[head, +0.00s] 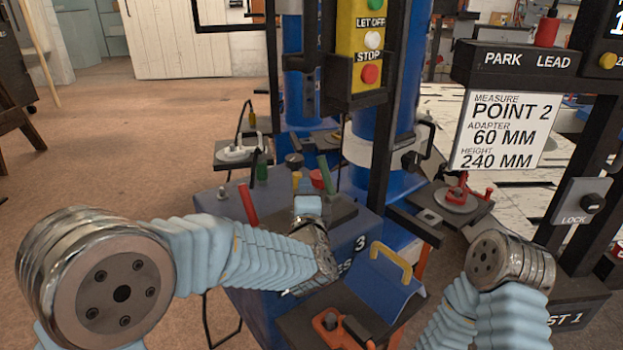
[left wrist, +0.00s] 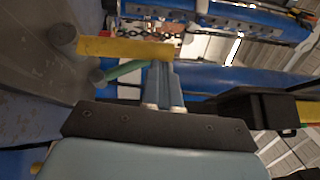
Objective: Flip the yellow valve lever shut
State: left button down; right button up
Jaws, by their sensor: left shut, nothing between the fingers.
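The yellow valve lever (left wrist: 125,48) is a flat bar in the left wrist view. It runs across from a round grey pivot at its left end. My left gripper (left wrist: 164,66) is shut and empty, with its fingertips close to the lever's free right end; I cannot tell whether they touch. A green lever (left wrist: 124,71) lies just behind. In the head view a small bit of the yellow lever (head: 297,180) shows beyond my left gripper (head: 308,204), whose fingertips are mostly hidden. My right forearm is at the lower right, but its gripper is out of view.
A red lever (head: 248,205) and the green lever (head: 323,167) stand on the same blue bench. A button post (head: 360,50) rises behind. Open floor lies to the left.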

aim_at(295, 179)
pick_arm(q)
jog(key=w+a+p, duration=0.1)
jog(key=w+a+r+p, duration=0.1)
jog(key=w, duration=0.1)
jog(key=shift+w+a+p, duration=0.45)
jog(key=shift+w+a, duration=0.15)
jog(key=shift+w, duration=0.15)
pick_arm(e)
jog(key=shift+s+a+r, duration=0.1)
jog(key=shift+a+r, duration=0.05)
jog(key=shift+r, duration=0.85)
jog(key=shift+a+r, duration=0.15)
jog(key=shift+r, duration=0.8)
